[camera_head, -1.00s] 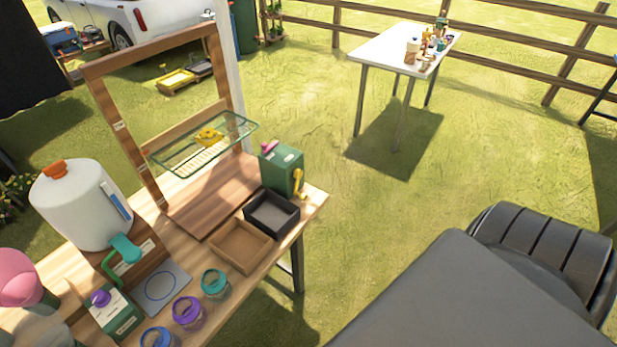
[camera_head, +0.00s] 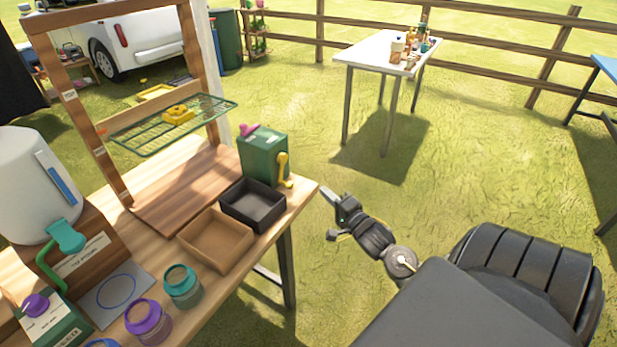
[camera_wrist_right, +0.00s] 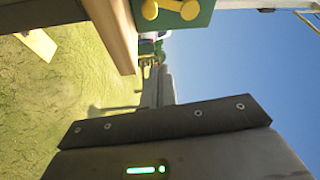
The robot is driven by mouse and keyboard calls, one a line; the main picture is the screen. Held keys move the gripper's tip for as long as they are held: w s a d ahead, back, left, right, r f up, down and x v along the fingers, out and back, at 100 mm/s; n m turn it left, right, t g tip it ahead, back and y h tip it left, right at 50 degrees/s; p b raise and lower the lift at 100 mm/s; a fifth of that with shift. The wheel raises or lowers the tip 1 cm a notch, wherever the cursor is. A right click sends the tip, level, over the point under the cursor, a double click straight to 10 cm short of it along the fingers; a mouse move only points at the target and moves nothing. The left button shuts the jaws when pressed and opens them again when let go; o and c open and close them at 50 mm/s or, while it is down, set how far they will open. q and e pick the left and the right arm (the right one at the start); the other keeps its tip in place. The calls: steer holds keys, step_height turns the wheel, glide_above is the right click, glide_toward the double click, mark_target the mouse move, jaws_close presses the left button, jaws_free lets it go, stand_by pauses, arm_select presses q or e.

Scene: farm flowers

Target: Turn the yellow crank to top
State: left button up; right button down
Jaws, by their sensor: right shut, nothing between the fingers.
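The yellow crank (camera_head: 283,167) is on the right-hand face of the green box (camera_head: 262,156), which has a pink knob on top. The crank runs roughly up and down the face, its lower end near the tabletop. In the right wrist view, the crank (camera_wrist_right: 171,8) and the green box (camera_wrist_right: 203,14) show at the top edge, partly cut off. My right gripper (camera_head: 330,200) is shut and empty, right of the table's corner, below and apart from the crank. My left gripper is not in view.
The black tray (camera_head: 253,205) and brown tray (camera_head: 214,240) sit in front of the green box on the wooden table (camera_head: 292,207). A wire rack (camera_head: 150,133) hangs in a wooden frame behind. Grass right of the table is clear up to a white table (camera_head: 370,50).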

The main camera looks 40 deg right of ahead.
mark_target(300, 193)
steer(key=w, duration=0.9)
steer(key=shift+w+d+r+p, duration=0.2)
steer(key=shift+d+r+p, duration=0.15)
steer(key=shift+d+p, duration=0.05)
steer(key=a, duration=0.1)
steer(key=a+p, duration=0.1)
steer(key=shift+s+a+f, duration=0.15)
steer(key=shift+a+f, duration=0.15)
steer(key=shift+a, duration=0.1)
steer(key=shift+s+a, duration=0.15)
steer(key=shift+a, duration=0.3)
steer(key=shift+f, duration=0.15)
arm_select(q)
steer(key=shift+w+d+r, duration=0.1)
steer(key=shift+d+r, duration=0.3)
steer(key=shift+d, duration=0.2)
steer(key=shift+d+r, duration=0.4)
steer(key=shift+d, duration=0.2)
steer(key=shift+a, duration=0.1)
